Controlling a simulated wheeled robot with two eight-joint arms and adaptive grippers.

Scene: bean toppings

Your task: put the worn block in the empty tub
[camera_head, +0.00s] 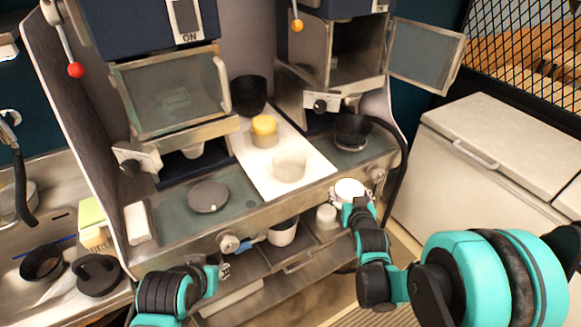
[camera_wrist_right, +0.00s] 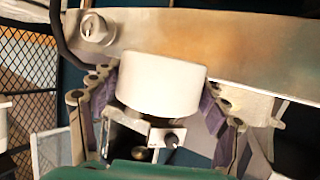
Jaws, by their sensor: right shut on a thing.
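My right gripper (camera_head: 352,203) is shut on a white round tub (camera_head: 349,189), holding it in front of the counter's front edge. In the wrist view, the tub (camera_wrist_right: 160,85) is a plain white cylinder between the two fingers of my right gripper (camera_wrist_right: 160,100). A clear tub (camera_head: 289,166) on the white mat looks empty. Behind it, another tub holds something yellow (camera_head: 264,126). A pale upright block (camera_head: 138,222) and a yellow-green block (camera_head: 92,217) stand at the left by the sink; I cannot tell which is worn. My left gripper (camera_head: 217,272) is low in front; its jaws are unclear.
The white mat (camera_head: 262,184) lies between two machines. A dark cup (camera_head: 249,95) stands at its back. A grey disc (camera_head: 208,196) lies on the left machine's base. An open drawer (camera_head: 298,264) below holds white cups (camera_head: 282,233). A right cabinet door (camera_head: 425,55) hangs open.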

